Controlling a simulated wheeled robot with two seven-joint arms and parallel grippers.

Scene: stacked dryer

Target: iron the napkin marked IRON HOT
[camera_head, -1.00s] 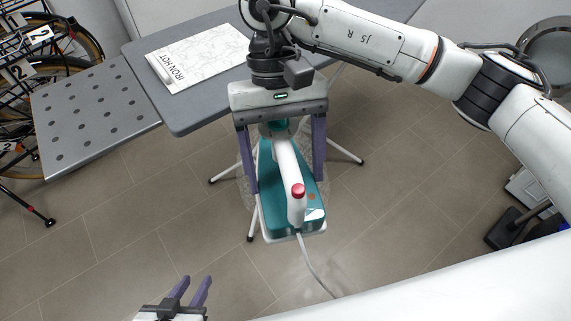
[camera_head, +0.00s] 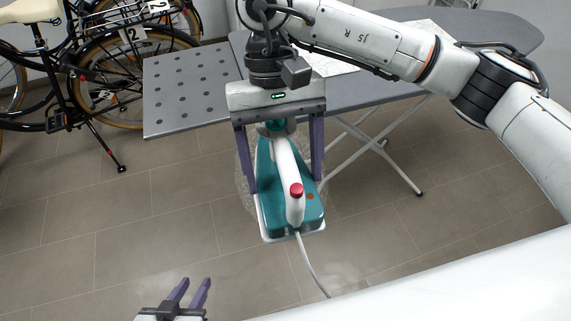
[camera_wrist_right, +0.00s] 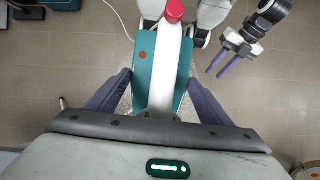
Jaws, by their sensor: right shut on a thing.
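A teal iron (camera_head: 267,212) with a white handle and a red knob hangs in my right gripper (camera_head: 285,187), in front of the ironing board and above the floor. In the right wrist view the iron (camera_wrist_right: 143,72) sits between the two purple fingers of the right gripper (camera_wrist_right: 160,78). My left gripper (camera_head: 189,287) is empty with its fingers apart, at the bottom left; it also shows in the right wrist view (camera_wrist_right: 225,68). A white napkin (camera_head: 338,66) lies on the board, mostly hidden behind my right arm; its lettering is not visible.
The grey ironing board (camera_head: 385,92) stands on white crossed legs, with a perforated metal rest (camera_head: 187,90) at its left end. Bicycles (camera_head: 120,65) stand behind at the left. A white cord (camera_head: 311,262) trails from the iron.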

